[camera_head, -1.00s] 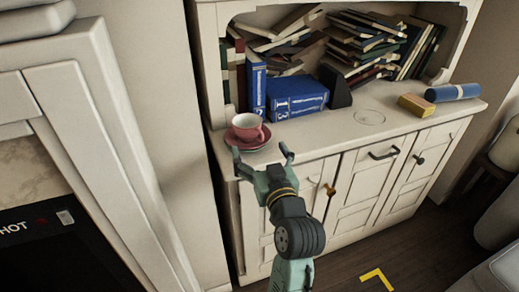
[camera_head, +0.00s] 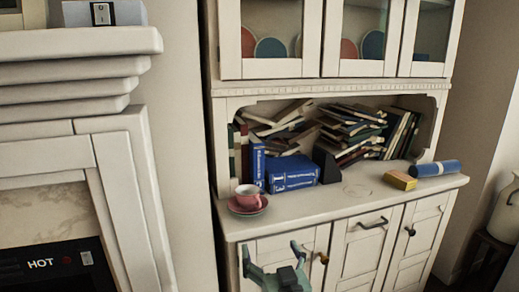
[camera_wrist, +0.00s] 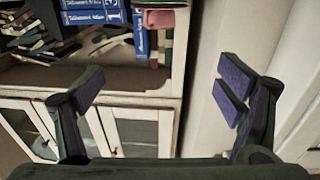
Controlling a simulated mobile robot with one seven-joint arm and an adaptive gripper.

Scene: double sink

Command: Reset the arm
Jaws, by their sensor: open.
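My gripper (camera_head: 272,262) is open and empty. In the head view it is low in the picture, in front of the white cabinet's doors and below the counter edge. In the wrist view its two fingers (camera_wrist: 160,90) stand wide apart with nothing between them. A pink-red cup (camera_head: 246,196) with a pale inside sits on a red saucer (camera_head: 236,207) at the left end of the counter, apart from my gripper. Most of my arm is out of the picture.
The white cabinet (camera_head: 300,220) holds blue books (camera_head: 292,174) and a heap of other books (camera_head: 350,130). A yellow box (camera_head: 399,180) and a blue cylinder (camera_head: 434,169) lie on the counter's right. A fireplace surround (camera_head: 140,190) stands at left.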

